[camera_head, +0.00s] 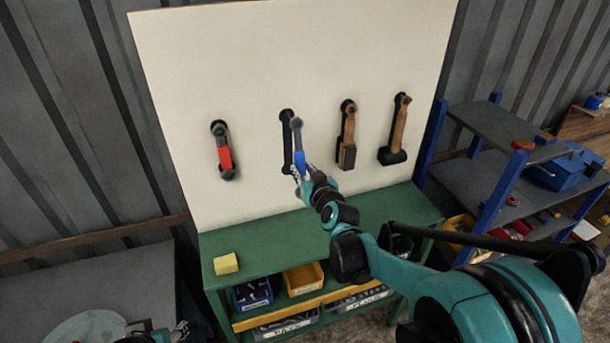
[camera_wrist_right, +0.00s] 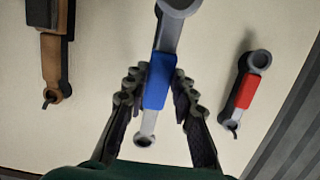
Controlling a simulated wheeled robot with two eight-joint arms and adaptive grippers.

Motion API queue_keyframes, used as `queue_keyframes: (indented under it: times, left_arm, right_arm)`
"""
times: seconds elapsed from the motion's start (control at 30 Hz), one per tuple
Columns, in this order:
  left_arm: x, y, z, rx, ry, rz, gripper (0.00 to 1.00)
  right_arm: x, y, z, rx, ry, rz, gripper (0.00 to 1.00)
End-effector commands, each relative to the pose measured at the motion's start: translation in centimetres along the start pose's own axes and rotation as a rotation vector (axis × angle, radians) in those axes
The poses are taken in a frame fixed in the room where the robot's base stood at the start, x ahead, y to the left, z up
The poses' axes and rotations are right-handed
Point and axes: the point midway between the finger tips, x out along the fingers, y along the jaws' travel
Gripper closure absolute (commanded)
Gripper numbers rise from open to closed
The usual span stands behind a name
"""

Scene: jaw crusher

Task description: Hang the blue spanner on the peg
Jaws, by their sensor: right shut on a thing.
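The blue spanner (camera_head: 300,160), grey with a blue grip, is upright in front of the white board (camera_head: 240,60). It also shows in the right wrist view (camera_wrist_right: 160,82). My right gripper (camera_wrist_right: 157,88) is shut on its blue grip; in the head view the gripper (camera_head: 299,172) is small and partly hidden. A dark spanner-shaped outline (camera_head: 286,150) is on the board just left of the spanner. The peg at its top is too small to make out clearly, and I cannot tell whether the spanner's upper ring touches it. My left gripper (camera_head: 155,336) barely shows at the bottom edge.
A red spanner (camera_head: 224,152) hangs left of the outline. Two wooden-handled hammers (camera_head: 348,135) (camera_head: 398,125) hang to the right. The green bench (camera_head: 270,240) below carries a yellow block (camera_head: 226,264). A blue-framed shelf (camera_head: 480,180) stands at right.

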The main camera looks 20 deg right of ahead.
Motion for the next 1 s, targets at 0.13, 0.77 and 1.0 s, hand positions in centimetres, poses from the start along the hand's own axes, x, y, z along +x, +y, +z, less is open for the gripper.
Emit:
queue_keyframes:
  times: [0.13,0.77,1.0]
  left_arm:
    - [0.1,0.0,0.1,0.000,0.000,0.000,0.51]
    - [0.5,0.0,0.3,0.000,0.000,0.000,0.51]
    - [1.2,0.0,0.8,0.000,0.000,0.000,0.51]
  right_arm:
    - [1.0,0.0,-0.1,0.000,0.001,0.000,1.00]
    - [4.9,-0.1,-0.7,0.001,0.000,-0.001,1.00]
    - [6.1,0.0,-0.1,0.000,0.000,-0.001,1.00]
